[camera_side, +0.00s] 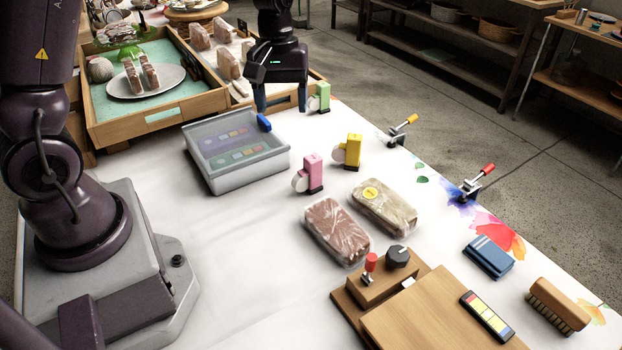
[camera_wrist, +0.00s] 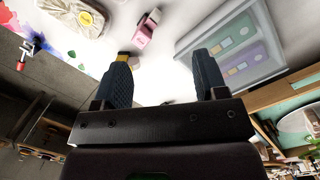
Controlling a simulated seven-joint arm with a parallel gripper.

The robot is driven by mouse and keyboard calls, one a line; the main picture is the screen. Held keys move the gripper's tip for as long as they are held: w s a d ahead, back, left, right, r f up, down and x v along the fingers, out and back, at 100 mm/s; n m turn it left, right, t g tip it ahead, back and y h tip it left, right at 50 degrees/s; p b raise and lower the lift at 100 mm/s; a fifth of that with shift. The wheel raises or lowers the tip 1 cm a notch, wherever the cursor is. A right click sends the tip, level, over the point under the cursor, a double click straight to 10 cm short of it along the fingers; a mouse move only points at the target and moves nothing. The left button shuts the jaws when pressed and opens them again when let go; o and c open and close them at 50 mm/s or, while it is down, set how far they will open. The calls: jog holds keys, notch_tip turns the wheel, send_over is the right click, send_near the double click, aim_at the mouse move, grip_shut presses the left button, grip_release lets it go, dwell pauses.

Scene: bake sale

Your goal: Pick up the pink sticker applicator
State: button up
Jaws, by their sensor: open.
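The pink sticker applicator (camera_side: 313,173) stands upright on the white table, with a white roll at its lower left. It is right of the clear lidded box and left of the yellow applicator (camera_side: 353,150). In the wrist view the pink applicator (camera_wrist: 145,32) shows at the top, beyond my fingertips. My gripper (camera_side: 281,98) is open and empty, above the back of the table near the green applicator (camera_side: 320,98). In the wrist view my gripper (camera_wrist: 164,65) shows its two dark fingers wide apart. The yellow applicator is mostly hidden there behind the left finger.
The clear box (camera_side: 237,176) holds colored sticker sheets. Two wrapped loaves (camera_side: 337,230) (camera_side: 384,206) lie in front of the applicators. A wooden tray (camera_side: 160,122) with a plate stands back left. Toggle clamps (camera_side: 402,131) (camera_side: 474,184) line the right edge. A cutting board (camera_side: 430,312) lies at front.

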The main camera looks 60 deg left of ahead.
aim_at(313, 157)
jog(key=w+f+n, duration=0.2)
jog(key=f, duration=0.1)
jog(key=w+f+n, duration=0.1)
jog(key=f+n, duration=0.2)
jog(key=f, duration=0.1)
jog(key=w+f+n, duration=0.2)
jog(key=f, duration=0.1)
jog(key=shift+w+a+f+n+h, duration=0.15)
jog(key=shift+w+a+n+h, duration=0.15)
jog(key=shift+w+a+n, duration=0.1)
jog(key=shift+w+d+f, duration=0.1)
jog(key=shift+d+f, duration=0.1)
jog(key=shift+f, duration=0.65)
jog(key=shift+w+d+f, duration=0.1)
jog(key=shift+d+f, duration=0.15)
jog(key=shift+f, duration=0.65)
jog(key=shift+d+f, duration=0.2)
jog(key=shift+f, duration=0.65)
grip_shut()
